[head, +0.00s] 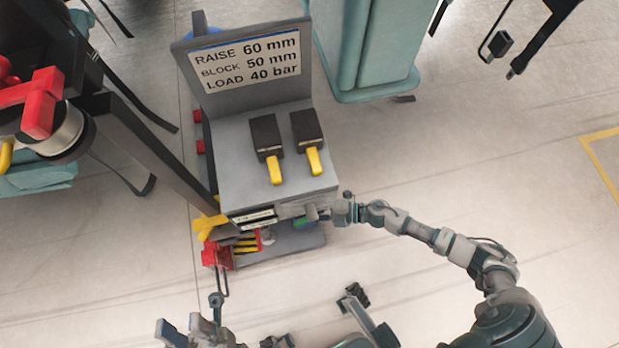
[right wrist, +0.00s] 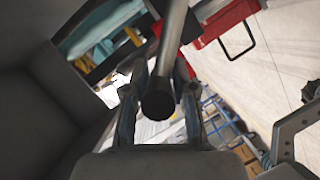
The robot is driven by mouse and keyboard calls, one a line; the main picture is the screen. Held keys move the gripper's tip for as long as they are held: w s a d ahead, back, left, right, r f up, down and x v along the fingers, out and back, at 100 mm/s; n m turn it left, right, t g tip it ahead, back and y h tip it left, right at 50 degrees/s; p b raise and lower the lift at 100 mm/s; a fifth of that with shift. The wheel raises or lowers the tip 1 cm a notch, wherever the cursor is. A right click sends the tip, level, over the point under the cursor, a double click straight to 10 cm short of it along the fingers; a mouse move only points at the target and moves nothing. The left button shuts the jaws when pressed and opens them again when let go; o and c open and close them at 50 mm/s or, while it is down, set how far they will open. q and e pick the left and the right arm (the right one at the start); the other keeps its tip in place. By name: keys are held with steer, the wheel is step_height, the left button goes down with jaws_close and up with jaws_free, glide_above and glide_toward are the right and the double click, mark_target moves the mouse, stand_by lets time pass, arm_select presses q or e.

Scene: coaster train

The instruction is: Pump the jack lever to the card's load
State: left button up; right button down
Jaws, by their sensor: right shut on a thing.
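The card (head: 248,62) on the grey stand reads RAISE 60 mm, BLOCK 50 mm, LOAD 40 bar. My right gripper (head: 328,212) is at the stand's lower front corner, by a short grey bar end (head: 312,212). In the right wrist view, its fingers (right wrist: 160,105) are shut on a grey round bar with a dark end, which looks like the jack lever (right wrist: 170,50). The bar's far end is out of sight. No pressure reading is legible. My left gripper (head: 186,332) is low at the bottom edge, its fingers apart and empty, away from the stand.
Two black blocks with yellow handles (head: 275,170) (head: 314,160) lie on the stand's top (head: 230,150). A red box (head: 217,254) with a dark handle is at its lower left; it also shows in the right wrist view (right wrist: 222,18).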

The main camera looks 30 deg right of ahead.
steer(key=shift+s+a+f, duration=0.75)
steer(key=shift+s+f, duration=0.05)
steer(key=shift+s, duration=0.25)
steer(key=c, duration=0.9)
jaws_free()
steer(key=v, duration=1.2)
steer(key=shift+w+d, duration=0.1)
steer(key=shift+w, duration=0.1)
